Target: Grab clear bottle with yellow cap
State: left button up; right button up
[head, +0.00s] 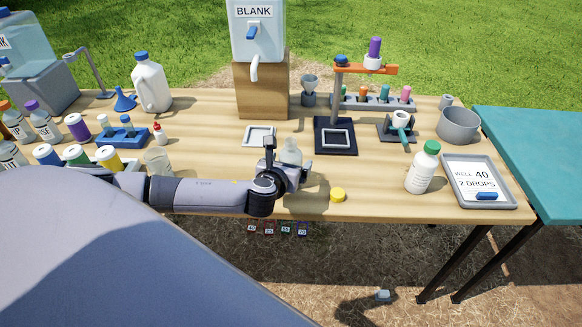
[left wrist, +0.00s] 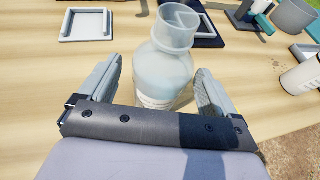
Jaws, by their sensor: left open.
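A clear bottle (head: 290,152) stands upright on the table at my left gripper (head: 296,170). In the left wrist view the bottle (left wrist: 163,75) has a wide, open-looking neck and no yellow cap on it. My left gripper (left wrist: 160,72) is open, with one finger on each side of the bottle; I cannot tell whether either touches it. A loose yellow cap (head: 338,195) lies on the table to the right, near the front edge. A bottle with a yellow cap (head: 109,158) stands at the left among other bottles. My right gripper is out of view.
A white bottle with a green cap (head: 421,168) and a grey tray (head: 507,197) stand at the right. A white square tray (head: 259,135) and a dark scale-like pad (head: 335,148) lie behind the gripper. A clear container (head: 157,161) stands behind my left forearm.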

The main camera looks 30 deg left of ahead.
pick_arm(q)
jog(key=shift+x, duration=0.9)
jog(key=c, duration=1.1)
jog(key=shift+r, duration=0.15)
